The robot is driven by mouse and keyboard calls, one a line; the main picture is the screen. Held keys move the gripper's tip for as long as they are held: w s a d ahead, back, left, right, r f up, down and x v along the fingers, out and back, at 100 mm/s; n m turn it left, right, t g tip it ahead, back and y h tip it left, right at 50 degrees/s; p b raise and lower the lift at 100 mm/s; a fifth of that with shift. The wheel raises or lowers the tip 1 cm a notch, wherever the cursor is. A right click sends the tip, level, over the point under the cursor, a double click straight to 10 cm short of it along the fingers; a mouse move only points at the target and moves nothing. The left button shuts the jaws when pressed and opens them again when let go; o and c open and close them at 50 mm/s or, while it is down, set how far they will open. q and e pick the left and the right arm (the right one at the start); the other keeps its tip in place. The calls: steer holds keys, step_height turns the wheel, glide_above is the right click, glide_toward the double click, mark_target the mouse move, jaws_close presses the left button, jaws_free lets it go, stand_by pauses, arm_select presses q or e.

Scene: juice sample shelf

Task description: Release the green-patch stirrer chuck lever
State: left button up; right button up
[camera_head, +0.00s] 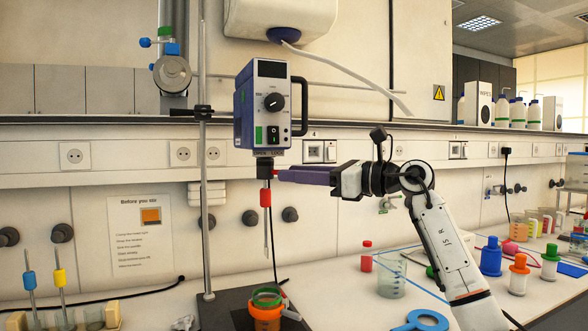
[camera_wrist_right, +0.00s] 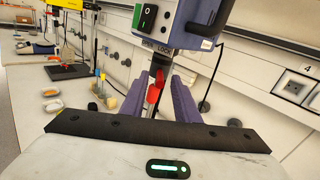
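The stirrer motor (camera_head: 262,105) with a green patch (camera_head: 259,135) hangs on a stand rod, upright. Its dark chuck (camera_head: 264,166) is below it, under an "OPEN LOCK" label. A small red lever (camera_head: 275,172) shows at the chuck's right side. A stirring rod with a red sleeve (camera_head: 265,196) hangs below. My right gripper (camera_head: 281,175) has its purple fingertips close to the chuck. In the right wrist view its fingers (camera_wrist_right: 157,98) stand apart, with red parts (camera_wrist_right: 154,88) between them; contact is unclear. My left gripper is not in view.
An orange container with a green rim (camera_head: 265,308) stands under the rod on a dark base. A beaker (camera_head: 391,279), a blue ring (camera_head: 428,320) and several coloured bottles (camera_head: 491,257) stand to the right. Vials with rods (camera_head: 60,295) stand at left.

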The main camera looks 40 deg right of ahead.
steer(key=shift+w+a, duration=0.25)
steer(key=shift+w, duration=0.2)
steer(key=shift+c, duration=0.4)
jaws_close()
